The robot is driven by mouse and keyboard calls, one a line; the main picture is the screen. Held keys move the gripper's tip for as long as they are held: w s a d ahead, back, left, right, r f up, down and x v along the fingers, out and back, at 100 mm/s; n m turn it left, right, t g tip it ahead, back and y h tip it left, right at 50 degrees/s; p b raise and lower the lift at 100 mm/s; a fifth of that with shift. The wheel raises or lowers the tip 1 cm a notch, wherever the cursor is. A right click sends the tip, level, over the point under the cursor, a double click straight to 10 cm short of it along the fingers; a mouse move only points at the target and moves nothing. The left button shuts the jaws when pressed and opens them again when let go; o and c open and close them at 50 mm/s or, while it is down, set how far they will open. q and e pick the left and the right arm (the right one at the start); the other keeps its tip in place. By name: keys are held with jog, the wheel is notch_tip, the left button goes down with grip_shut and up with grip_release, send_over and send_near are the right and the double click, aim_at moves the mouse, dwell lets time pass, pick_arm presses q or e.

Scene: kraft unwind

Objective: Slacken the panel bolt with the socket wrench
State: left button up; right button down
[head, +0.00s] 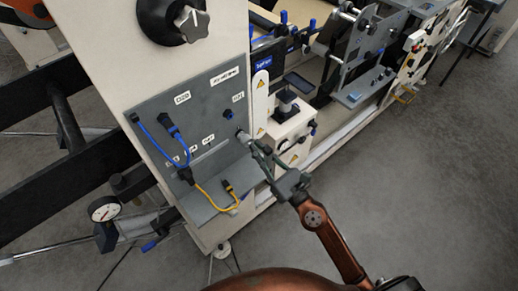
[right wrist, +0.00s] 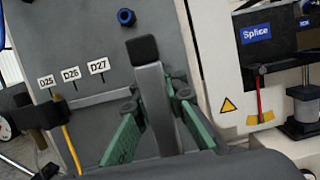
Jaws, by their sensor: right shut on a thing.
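My right gripper (head: 267,160) is in front of the right side of the grey panel (head: 215,83). It is shut on the socket wrench (head: 243,136), which points toward the panel. In the right wrist view the wrench (right wrist: 150,80) is a grey bar with a black end, held between green fingers (right wrist: 158,118). A blue bolt-like part (head: 228,114) sits on the panel just above the wrench end; it also shows in the right wrist view (right wrist: 126,17), apart from the wrench. Whether the wrench end touches the panel or covers another bolt I cannot tell. My left gripper is not in view.
Blue (head: 153,140) and yellow (head: 215,202) cables hang on the panel, left of the wrench. A black knob (head: 180,20) is above. The white machine cabinet (head: 290,130) with a platform stands right. Open floor (head: 430,170) lies further right.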

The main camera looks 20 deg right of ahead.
jog(key=shift+w+r, duration=0.1)
jog(key=shift+r, duration=0.05)
jog(key=shift+w+a+p, duration=0.25)
jog(key=shift+w+p, duration=0.1)
jog(key=shift+w, duration=0.3)
dwell(1.8)
jog(key=shift+n, duration=0.3)
